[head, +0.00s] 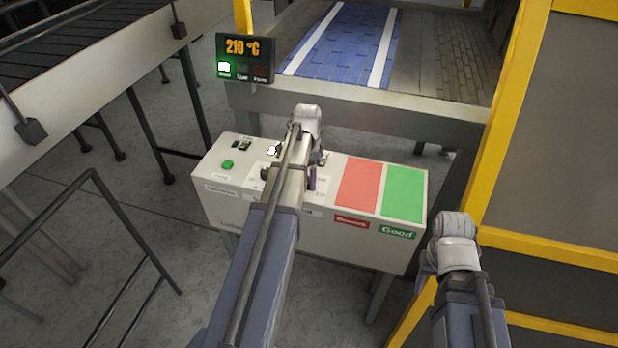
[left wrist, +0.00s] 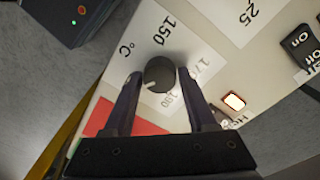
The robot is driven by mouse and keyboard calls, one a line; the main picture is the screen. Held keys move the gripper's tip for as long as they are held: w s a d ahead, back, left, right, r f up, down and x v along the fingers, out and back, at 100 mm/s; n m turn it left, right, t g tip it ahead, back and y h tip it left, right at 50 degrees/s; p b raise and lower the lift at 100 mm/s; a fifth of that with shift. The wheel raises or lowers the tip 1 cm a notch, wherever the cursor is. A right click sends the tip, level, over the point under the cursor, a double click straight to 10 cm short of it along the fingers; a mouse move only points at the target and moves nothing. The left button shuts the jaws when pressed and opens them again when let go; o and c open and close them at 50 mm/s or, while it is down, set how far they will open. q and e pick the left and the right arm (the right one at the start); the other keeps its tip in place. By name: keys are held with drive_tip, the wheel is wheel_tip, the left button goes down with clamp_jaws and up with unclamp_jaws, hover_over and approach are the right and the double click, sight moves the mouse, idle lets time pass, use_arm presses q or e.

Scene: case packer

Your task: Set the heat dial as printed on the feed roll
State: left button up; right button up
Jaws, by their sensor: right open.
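The heat dial (left wrist: 159,74) is a dark round knob with a white pointer mark, on a pale panel printed with 150, other partly hidden numbers and °C. The pointer faces the lower left of the left wrist view. My left gripper (left wrist: 160,78) is open, one finger either side of the dial, with small gaps showing. In the head view, my left gripper (head: 312,180) is over the control box (head: 225,200), and my arm hides the dial there. My right gripper (head: 428,265) is right of the box, its fingers mostly hidden. I cannot make out the feed roll.
A display (head: 245,58) reads 210 °C with a green-lit lamp. A green button (head: 228,164), a red pad (head: 359,183) and a green pad (head: 403,194) are on the box. A conveyor (head: 340,45) is behind; yellow frame posts (head: 513,110) stand at right.

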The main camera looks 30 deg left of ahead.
sight(308, 179)
use_arm(q)
drive_tip(key=o, duration=0.3)
drive_tip(key=shift+r, duration=0.1)
drive_tip(key=r+p, duration=0.7)
drive_tip(key=p, duration=0.1)
drive_tip(key=shift+w+a+r, duration=0.15)
drive_tip(key=shift+a+r, duration=0.05)
drive_tip(key=shift+r, duration=0.15)
drive_tip(key=s+d+f+n+b, duration=0.1)
drive_tip(key=s+d, duration=0.4)
drive_tip(key=d, duration=0.5)
drive_tip(key=s+d+f+n+y+b, duration=0.1)
drive_tip(key=s+d, duration=0.5)
drive_tip(key=d, duration=0.4)
drive_tip(key=s+d+f+n+b, duration=0.1)
drive_tip(key=s+d, duration=0.5)
drive_tip(key=d, duration=0.5)
drive_tip(key=shift+s+f+y+b, duration=0.1)
drive_tip(key=shift+f+y+b, duration=0.15)
drive_tip(key=shift+y+b, duration=0.1)
